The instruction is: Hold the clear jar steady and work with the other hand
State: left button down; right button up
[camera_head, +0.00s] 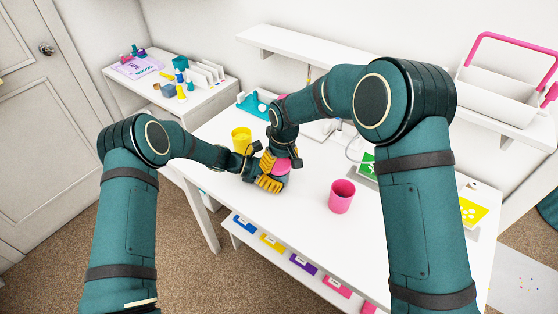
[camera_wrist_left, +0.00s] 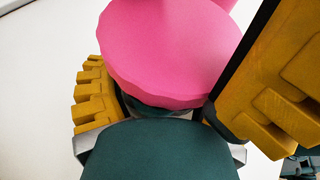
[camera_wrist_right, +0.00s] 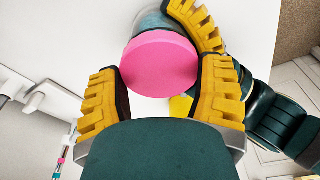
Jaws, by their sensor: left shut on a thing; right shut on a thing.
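The clear jar (camera_wrist_right: 150,20) shows only in part behind its pink lid (camera_wrist_right: 160,66) in the right wrist view. My left gripper (camera_head: 272,184) is shut on the jar just above the table, and its yellow fingers also flank the jar in the left wrist view (camera_wrist_left: 155,112). The lid is a large pink disc in that view (camera_wrist_left: 168,52) and hides most of the jar. My right gripper (camera_wrist_right: 160,78) is shut with its fingers on either side of the lid. Whether the lid touches the jar's rim is hidden.
A pink cup (camera_head: 342,196) stands right of the grippers on the white table (camera_head: 305,215). A yellow cup (camera_head: 241,139) stands close behind my left wrist. A teal holder (camera_head: 252,104) sits at the back. The table's front is clear, above several coloured bins (camera_head: 303,263).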

jog(key=o, duration=0.7)
jog(key=shift+r, duration=0.1)
jog(key=shift+r, duration=2.15)
jog(key=shift+o, duration=0.3)
jog(key=shift+n, duration=0.3)
